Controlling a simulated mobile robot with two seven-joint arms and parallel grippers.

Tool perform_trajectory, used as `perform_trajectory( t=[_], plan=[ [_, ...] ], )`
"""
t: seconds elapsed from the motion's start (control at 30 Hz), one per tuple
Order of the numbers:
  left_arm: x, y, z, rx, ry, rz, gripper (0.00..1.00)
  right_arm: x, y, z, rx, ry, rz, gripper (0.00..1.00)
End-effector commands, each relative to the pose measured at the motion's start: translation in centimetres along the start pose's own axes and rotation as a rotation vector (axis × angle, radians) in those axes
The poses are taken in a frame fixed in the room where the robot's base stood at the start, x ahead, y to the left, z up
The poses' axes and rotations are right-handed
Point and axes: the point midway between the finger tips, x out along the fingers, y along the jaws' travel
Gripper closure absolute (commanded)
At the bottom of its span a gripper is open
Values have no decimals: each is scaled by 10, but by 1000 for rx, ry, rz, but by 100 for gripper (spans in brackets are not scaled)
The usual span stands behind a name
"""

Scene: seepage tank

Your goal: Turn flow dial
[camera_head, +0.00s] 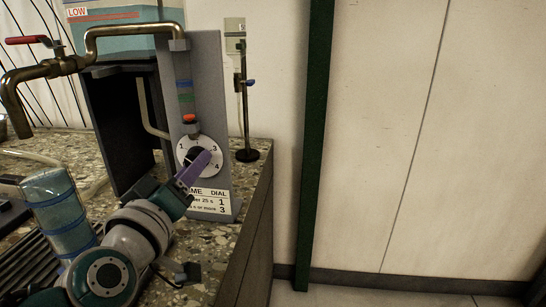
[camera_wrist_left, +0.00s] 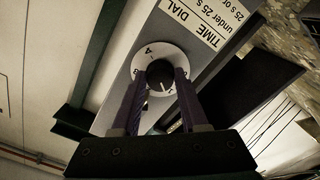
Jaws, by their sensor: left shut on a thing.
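The flow dial (camera_head: 207,142) is a white disc with numbers round its edge, on the front of a grey upright panel (camera_head: 208,85). It has a round black knob (camera_wrist_left: 160,73) at its centre. My left gripper (camera_head: 198,158) has its purple fingers on the knob. In the left wrist view the fingers (camera_wrist_left: 161,79) close on the knob from both sides and hide parts of the disc. A pale mark shows on the knob, but I cannot tell which number it points to. My right gripper is not in view.
A label (camera_head: 208,200) with time and dial text sits below the dial. A brass tap (camera_head: 60,66) with a red lever is at the left. A clear cylinder with blue bands (camera_head: 60,215) stands beside my arm. A thin stand (camera_head: 246,110) is behind the panel. The speckled counter (camera_head: 252,187) ends at the right.

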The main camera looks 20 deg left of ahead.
Motion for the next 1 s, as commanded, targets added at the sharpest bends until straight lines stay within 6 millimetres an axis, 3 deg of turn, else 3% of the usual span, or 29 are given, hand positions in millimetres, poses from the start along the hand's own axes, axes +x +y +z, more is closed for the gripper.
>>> perform_trajectory(
  t=[0.3, 0.77, 0.8, 1.0],
  plan=[
    [0, 1, 0, -99, 1, 1, 100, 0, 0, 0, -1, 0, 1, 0],
    [0, 1, -1, -112, 1, 1, 100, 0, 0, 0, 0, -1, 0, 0],
    [0, 1, -1, -112, 1, 1, 56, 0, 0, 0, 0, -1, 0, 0],
    [0, 1, 0, -111, 1, 1, 33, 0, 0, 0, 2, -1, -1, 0]
  ],
)
